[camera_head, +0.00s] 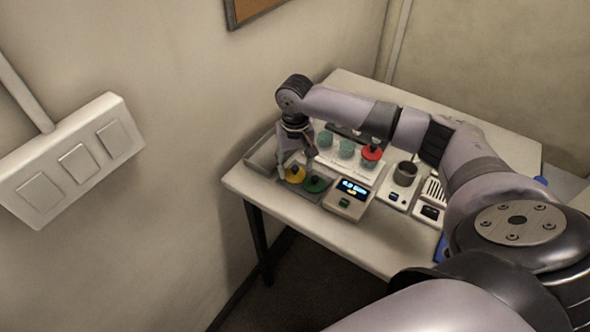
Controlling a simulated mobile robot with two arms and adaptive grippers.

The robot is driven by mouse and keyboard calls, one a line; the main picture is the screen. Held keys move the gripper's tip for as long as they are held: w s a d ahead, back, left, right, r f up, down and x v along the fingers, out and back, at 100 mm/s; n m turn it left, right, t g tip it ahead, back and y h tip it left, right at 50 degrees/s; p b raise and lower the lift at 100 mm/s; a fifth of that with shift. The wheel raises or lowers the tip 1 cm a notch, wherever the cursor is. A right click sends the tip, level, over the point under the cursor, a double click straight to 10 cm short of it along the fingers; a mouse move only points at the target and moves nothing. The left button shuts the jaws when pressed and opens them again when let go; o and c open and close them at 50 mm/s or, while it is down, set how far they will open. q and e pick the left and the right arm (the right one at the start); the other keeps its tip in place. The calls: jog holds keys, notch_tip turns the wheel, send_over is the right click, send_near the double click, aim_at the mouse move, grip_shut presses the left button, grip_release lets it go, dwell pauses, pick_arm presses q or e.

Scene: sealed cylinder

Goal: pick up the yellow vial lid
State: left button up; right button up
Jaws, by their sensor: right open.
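The yellow vial lid (295,175) is a small round lid with a dark knob. It lies in a grey tray on the table, at the left end of the equipment, beside a green lid (315,185). My right gripper (296,172) points down over the yellow lid with its fingers apart, one on each side of it in the picture. I cannot tell whether the fingers touch the lid. My left gripper is not in view.
The white table (357,258) also bears a device with a lit display (352,188), a rack with teal-topped vials (346,148), a red lid (372,153) and a device with a dark cup (405,173). The wall stands close on the left. The table's front edge is clear.

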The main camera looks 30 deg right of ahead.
jog(key=shift+f, duration=0.75)
jog(key=shift+c, duration=0.3)
jog(key=c, duration=0.4)
jog(key=shift+r, duration=0.1)
